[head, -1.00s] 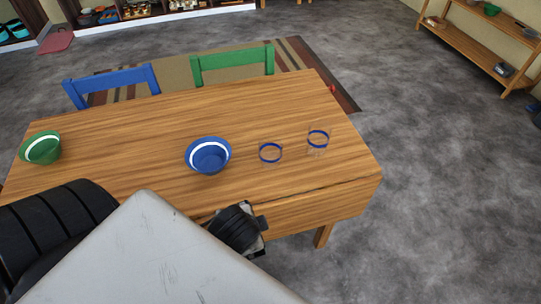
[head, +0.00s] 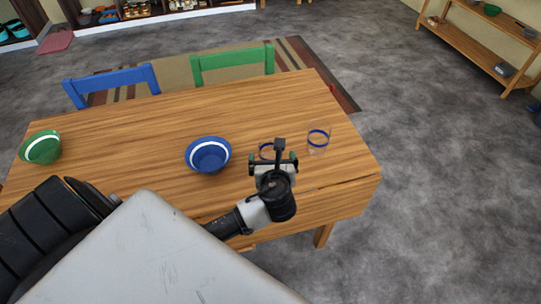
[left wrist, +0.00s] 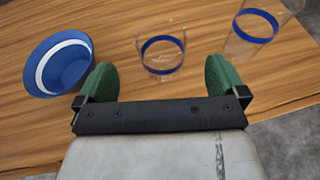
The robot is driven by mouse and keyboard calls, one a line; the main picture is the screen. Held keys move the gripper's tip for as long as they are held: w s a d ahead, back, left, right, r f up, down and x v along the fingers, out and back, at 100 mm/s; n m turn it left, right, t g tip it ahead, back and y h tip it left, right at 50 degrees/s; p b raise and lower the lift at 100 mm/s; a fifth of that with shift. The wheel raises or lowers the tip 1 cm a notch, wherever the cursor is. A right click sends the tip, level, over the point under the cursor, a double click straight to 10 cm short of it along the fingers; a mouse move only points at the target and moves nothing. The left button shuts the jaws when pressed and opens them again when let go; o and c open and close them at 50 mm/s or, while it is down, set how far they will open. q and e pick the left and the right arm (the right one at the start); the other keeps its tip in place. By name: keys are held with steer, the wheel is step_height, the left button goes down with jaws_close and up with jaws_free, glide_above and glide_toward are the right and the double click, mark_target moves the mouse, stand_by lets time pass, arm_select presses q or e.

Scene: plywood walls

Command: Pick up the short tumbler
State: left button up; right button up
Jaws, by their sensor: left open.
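The short tumbler is clear glass with a blue band. In the head view the short tumbler (head: 265,151) is partly hidden behind my left gripper (head: 272,163). In the left wrist view the short tumbler (left wrist: 162,54) stands upright on the table, just beyond the gap between the green fingers of my left gripper (left wrist: 162,80). The gripper is open and empty, with a finger to either side of the gap. A taller clear glass (head: 318,141) with a blue band stands to the right; it also shows in the left wrist view (left wrist: 250,30). My right gripper is not in view.
A blue bowl (head: 208,156) with a white band stands left of the short tumbler. A green bowl (head: 41,148) is at the table's left end. The wooden table (head: 140,120) is clear behind them. Blue (head: 112,82) and green (head: 232,64) chairs stand at the far side.

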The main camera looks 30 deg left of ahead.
mark_target(270, 139)
arm_select(q)
steer(key=x, duration=0.8)
steer(key=shift+w, duration=0.1)
steer(key=c, duration=0.9)
steer(key=shift+r, duration=0.1)
